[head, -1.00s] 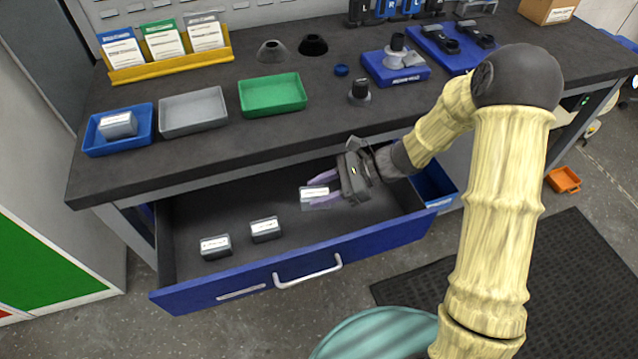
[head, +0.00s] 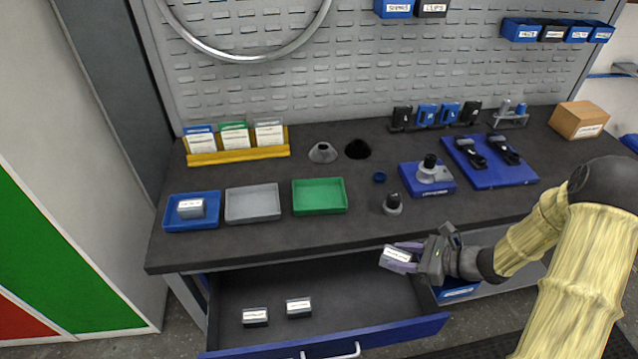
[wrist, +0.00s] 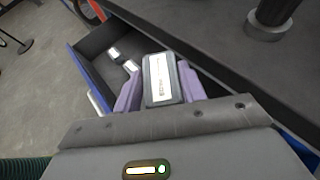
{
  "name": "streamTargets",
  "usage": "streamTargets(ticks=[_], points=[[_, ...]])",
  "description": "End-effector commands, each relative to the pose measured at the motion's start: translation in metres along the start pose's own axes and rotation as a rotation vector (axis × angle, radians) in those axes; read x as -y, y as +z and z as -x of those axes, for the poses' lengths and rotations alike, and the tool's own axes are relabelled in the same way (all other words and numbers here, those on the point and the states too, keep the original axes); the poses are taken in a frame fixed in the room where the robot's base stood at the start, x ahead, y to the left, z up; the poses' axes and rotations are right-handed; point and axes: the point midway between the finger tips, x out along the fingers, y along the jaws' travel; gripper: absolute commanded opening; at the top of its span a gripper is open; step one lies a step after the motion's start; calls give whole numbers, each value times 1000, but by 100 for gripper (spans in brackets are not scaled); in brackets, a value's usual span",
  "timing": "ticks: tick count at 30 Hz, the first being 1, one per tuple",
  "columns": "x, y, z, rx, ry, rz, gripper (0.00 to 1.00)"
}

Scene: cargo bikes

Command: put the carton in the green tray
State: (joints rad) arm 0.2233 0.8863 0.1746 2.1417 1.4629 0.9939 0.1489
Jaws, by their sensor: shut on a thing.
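My gripper (head: 408,258) is shut on a small grey carton (head: 396,259) with a white label. It holds the carton above the right part of the open drawer, near the bench's front edge. In the wrist view the carton (wrist: 160,80) sits between the two purple fingers. The green tray (head: 320,195) stands empty on the bench, up and to the left of my gripper. Two similar cartons (head: 255,317) (head: 299,307) lie in the drawer.
An empty grey tray (head: 252,204) and a blue tray (head: 178,221) holding a carton (head: 191,208) stand left of the green tray. A small dark-topped part (head: 393,204) and a blue block (head: 428,190) stand to its right. The drawer (head: 330,337) is open below the bench.

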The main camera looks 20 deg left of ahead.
Motion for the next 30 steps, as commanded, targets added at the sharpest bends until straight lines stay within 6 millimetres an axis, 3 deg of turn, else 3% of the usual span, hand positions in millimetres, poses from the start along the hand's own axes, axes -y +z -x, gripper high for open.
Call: streamTargets(ticks=[1, 6, 24, 30], points=[[3, 14, 16, 0, -26, -16, 16], [10, 24, 48, 0, -109, -57, 16], [19, 56, 164, 1, -399, -197, 16], [16, 58, 189, 1, -466, -228, 16]])
